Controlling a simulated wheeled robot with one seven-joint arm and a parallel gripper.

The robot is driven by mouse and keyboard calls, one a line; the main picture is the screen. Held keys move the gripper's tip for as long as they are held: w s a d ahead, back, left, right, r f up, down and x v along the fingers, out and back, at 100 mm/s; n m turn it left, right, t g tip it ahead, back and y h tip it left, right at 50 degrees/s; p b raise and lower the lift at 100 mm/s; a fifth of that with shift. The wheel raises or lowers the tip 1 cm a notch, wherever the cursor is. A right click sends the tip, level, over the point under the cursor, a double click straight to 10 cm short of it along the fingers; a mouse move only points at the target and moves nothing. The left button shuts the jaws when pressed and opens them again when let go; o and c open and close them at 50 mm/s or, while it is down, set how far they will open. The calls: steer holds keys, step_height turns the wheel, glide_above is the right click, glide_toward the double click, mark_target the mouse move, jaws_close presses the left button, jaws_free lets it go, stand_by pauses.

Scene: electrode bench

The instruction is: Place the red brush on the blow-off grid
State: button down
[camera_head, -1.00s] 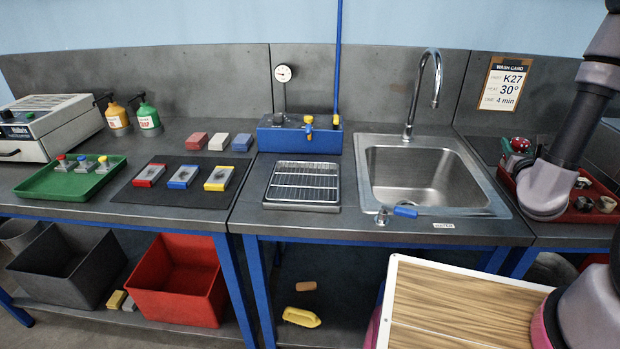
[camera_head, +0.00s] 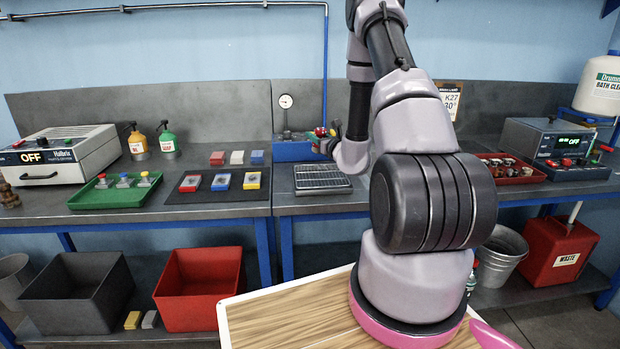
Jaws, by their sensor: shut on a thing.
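The blow-off grid (camera_head: 322,180) is a flat dark rack of bars in a pale metal frame, at the middle of the bench. It looks bare. My gripper (camera_head: 323,138) is small and partly turned away, above and behind the grid in the picture, in front of the blue valve box. It is shut on a small red thing (camera_head: 320,131), which I take for the red brush; its shape is hard to make out. The held thing is apart from the grid. My wrist hides part of the gripper.
My arm hides the sink. A black mat (camera_head: 215,197) with red, blue and yellow pieces lies left of the grid. A green tray (camera_head: 85,201) with knobbed pieces is further left. A red tray (camera_head: 520,177) with several small items stands at right. Red, white and blue blocks sit behind the mat.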

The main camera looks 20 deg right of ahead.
steer(key=f, duration=0.2)
steer(key=w+f, duration=0.1)
steer(key=f, duration=0.1)
steer(key=shift+w+d+f, duration=0.15)
steer(key=shift+d+f, duration=0.05)
steer(key=shift+f, duration=0.15)
steer(key=shift+d+f, duration=0.2)
steer(key=shift+f, duration=2.1)
steer(key=shift+f, duration=0.1)
steer(key=shift+c, duration=2.4)
jaws_free()
